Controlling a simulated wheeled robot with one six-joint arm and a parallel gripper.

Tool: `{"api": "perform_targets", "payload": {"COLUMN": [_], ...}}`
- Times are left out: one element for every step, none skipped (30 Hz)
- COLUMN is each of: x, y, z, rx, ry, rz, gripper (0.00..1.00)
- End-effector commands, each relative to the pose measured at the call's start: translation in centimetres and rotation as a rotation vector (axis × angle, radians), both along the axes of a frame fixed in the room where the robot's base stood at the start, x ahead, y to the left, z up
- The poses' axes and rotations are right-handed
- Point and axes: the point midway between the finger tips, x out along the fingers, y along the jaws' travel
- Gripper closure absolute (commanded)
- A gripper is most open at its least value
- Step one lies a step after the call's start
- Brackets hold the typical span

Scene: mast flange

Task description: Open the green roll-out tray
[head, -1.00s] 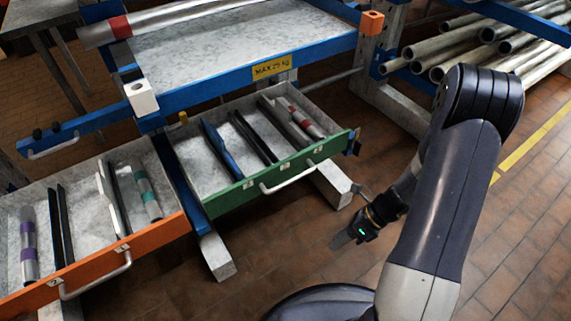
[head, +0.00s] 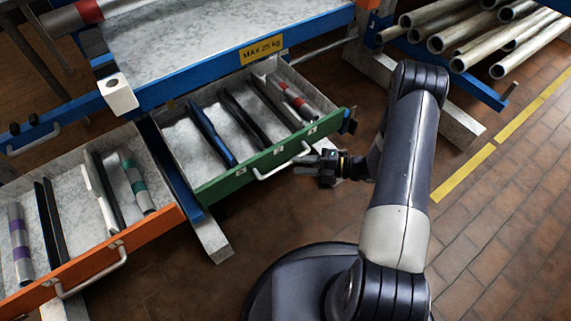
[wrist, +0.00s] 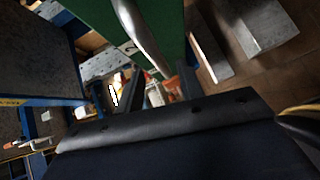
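The green roll-out tray (head: 240,175) stands pulled out from under the bench in the head view, with dividers, dark and blue bars and a red-banded tube inside. Its pale bar handle (head: 282,164) runs along the green front. My gripper (head: 302,163) is at the right end of this handle, just in front of the tray. In the wrist view the green front (wrist: 105,25) and the handle (wrist: 143,35) show close up. My gripper's two dark fingers (wrist: 158,90) are spread, with the handle's lower end appearing between them. I cannot tell whether they touch it.
An orange-fronted tray (head: 140,235) is also out at the left. The bench (head: 200,45) carries a yellow "MAX 25 kg" label (head: 262,50). Pipes (head: 470,40) lie on a rack at upper right. A grey foot beam (head: 212,240) sticks out below; floor (head: 480,230) at right is clear.

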Motion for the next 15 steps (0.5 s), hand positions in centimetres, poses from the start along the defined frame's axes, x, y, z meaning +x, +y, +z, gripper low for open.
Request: {"api": "perform_targets", "payload": {"x": [0.1,0.2,0.3,0.4,0.5,0.6,0.7,0.7,0.8,0.8,0.8,0.9,0.9,0.9,0.9], "y": [1.0,1.5,2.2,2.6,3.0,3.5,3.8,4.1,4.4,4.6,4.7,4.9,5.0,5.0,5.1], "z": [-0.3,-0.4,-0.5,-0.5,-0.6,-0.6,-0.7,-0.7,-0.7,-0.7,-0.7,-0.7,-0.7,-0.7,-0.7], "rx": [-0.001,-0.001,-0.001,-0.002,-0.002,-0.002,-0.002,-0.002,-0.002,-0.002,-0.002,-0.001,-0.002,-0.002,-0.002], "ry": [-0.001,-0.001,-0.001,-0.001,-0.001,-0.001,-0.001,-0.001,-0.001,-0.001,0.0,-0.001,0.0,0.0,-0.001], "rz": [0.005,0.004,0.005,0.004,0.004,0.003,0.003,0.003,0.003,0.003,0.001,0.001,0.001,0.001,0.0], "gripper": [0.64,0.64,0.64,0.64,0.64,0.64,0.64,0.64,0.64,0.64,0.64,0.64,0.64,0.64,0.64]}}
